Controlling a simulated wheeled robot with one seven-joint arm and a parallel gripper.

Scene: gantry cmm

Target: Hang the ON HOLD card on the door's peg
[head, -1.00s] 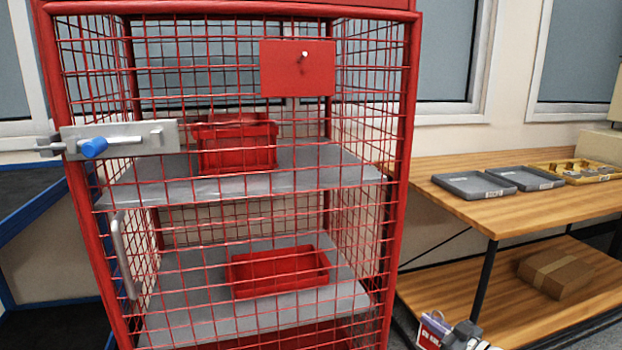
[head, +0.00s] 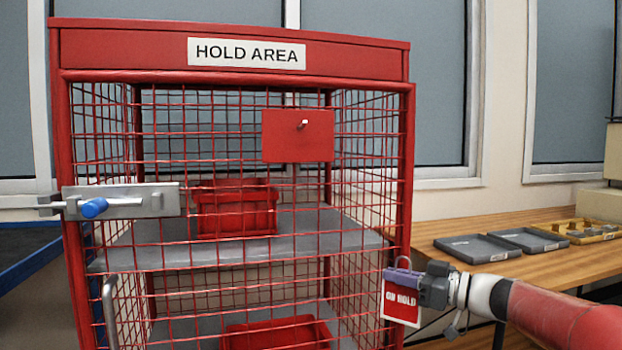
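The ON HOLD card (head: 401,299) is red and white with a purple-grey top part. It hangs upright from my gripper (head: 412,276), which is shut on its top. The card is at the cage's right front post, to the lower right of the peg. The peg (head: 303,124) is a small pale pin on a red plate (head: 297,148) on the upper part of the mesh door (head: 230,262). Nothing hangs on the peg. The fingertips are small and partly hidden by the gripper body.
A steel latch with a blue knob (head: 94,208) sticks out at the door's left, above a grey handle (head: 110,310). Red bins (head: 236,210) stand inside the cage. A wooden bench (head: 560,262) with trays is at right. The space before the peg is clear.

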